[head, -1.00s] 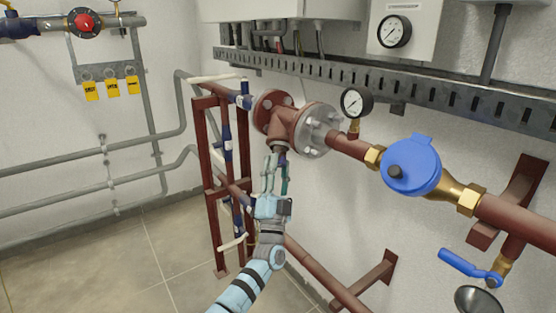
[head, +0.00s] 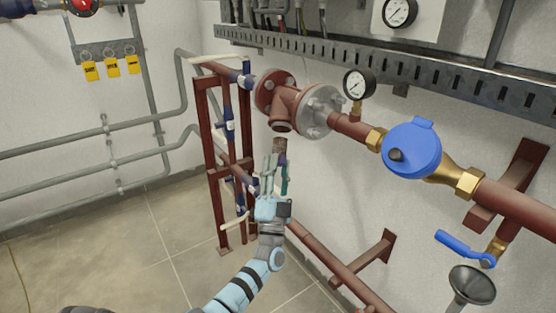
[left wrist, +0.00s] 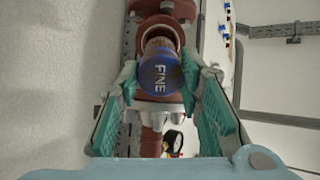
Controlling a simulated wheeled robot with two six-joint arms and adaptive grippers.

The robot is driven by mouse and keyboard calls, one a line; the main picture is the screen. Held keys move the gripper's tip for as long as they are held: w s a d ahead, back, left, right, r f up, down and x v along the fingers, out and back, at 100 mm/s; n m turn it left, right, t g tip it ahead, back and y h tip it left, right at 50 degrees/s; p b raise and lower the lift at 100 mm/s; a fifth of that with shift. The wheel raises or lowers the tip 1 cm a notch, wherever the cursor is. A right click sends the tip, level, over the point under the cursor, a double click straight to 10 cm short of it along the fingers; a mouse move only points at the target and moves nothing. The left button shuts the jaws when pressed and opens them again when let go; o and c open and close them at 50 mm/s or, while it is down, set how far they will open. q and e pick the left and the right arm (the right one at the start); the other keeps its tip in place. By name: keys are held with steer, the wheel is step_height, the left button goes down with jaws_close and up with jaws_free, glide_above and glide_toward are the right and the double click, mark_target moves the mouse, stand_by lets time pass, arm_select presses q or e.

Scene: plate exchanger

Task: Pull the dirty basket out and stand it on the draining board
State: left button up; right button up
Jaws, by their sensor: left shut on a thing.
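My left gripper (head: 274,172) is shut on the basket (head: 280,146), a short brownish cylinder in the head view. In the left wrist view the basket (left wrist: 160,78) shows a blue end marked "FINE" between the green finger pads, with a brownish mesh part beyond it. The basket is just below the downward-facing open port of the red-brown strainer body (head: 281,107), with a small gap showing in the head view. The port (left wrist: 155,28) also shows behind the basket in the left wrist view. I see no draining board and no right gripper.
A pressure gauge (head: 358,84) and blue water meter (head: 411,150) sit on the pipe to the right. A blue-handled valve (head: 462,246) is above a grey funnel (head: 472,284). A red-brown pipe frame (head: 210,150) stands left of the gripper. The tiled floor at left is clear.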

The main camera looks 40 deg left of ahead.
arm_select(q)
steer(key=shift+s+d+f, duration=0.1)
steer(key=shift+s+f, duration=0.05)
steer(key=shift+s, duration=0.05)
steer(key=v, duration=0.5)
stand_by(0.6)
